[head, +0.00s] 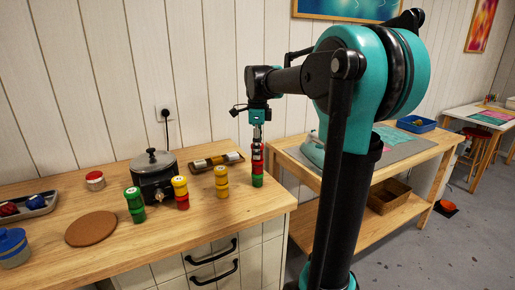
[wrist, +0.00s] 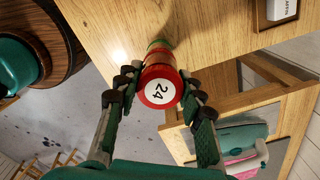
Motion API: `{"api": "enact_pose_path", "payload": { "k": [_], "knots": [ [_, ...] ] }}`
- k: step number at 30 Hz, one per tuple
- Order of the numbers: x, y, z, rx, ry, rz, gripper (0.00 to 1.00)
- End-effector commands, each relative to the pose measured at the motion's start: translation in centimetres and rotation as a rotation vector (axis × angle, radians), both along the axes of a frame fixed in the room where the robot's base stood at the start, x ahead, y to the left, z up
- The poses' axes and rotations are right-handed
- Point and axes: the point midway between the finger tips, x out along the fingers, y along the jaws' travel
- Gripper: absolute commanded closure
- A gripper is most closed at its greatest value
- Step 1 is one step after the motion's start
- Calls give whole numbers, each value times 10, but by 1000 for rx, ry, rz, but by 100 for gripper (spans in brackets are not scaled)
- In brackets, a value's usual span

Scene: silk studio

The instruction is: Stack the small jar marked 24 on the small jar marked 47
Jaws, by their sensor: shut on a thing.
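The small jar marked 24 (wrist: 160,93) has a red lid with a white label facing the wrist camera. My gripper (wrist: 157,92) is shut on it, with a finger on either side. In the head view my gripper (head: 257,142) points down over the right end of the wooden counter. The red jar (head: 257,167) shows below the fingers there, in line with a green jar (head: 257,181) standing on the counter. The green jar also shows beneath in the wrist view (wrist: 158,44). I cannot tell whether they touch. No label reading 47 can be read.
Left of my gripper stand a yellow stack (head: 221,183), a yellow-and-red stack (head: 181,193) and a green stack (head: 135,205). A dark pot (head: 154,185) and a rack of rolls (head: 216,161) are behind. The counter's (head: 235,222) right edge is close.

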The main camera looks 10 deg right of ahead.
Motion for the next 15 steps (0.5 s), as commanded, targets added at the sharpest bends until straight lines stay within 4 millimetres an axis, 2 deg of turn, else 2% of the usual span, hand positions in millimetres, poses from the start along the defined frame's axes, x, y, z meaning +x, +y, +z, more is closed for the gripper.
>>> {"api": "enact_pose_path", "payload": {
  "k": [1, 2, 6, 7, 15],
  "knots": [
    [0, 0, -1, 0, 0, 0, 92],
    [0, 0, -1, 0, 0, 0, 58],
    [0, 0, -1, 0, 0, 0, 41],
    [0, 0, -1, 0, 0, 0, 38],
    [0, 0, 0, 0, 0, 0, 38]
  ]
}}
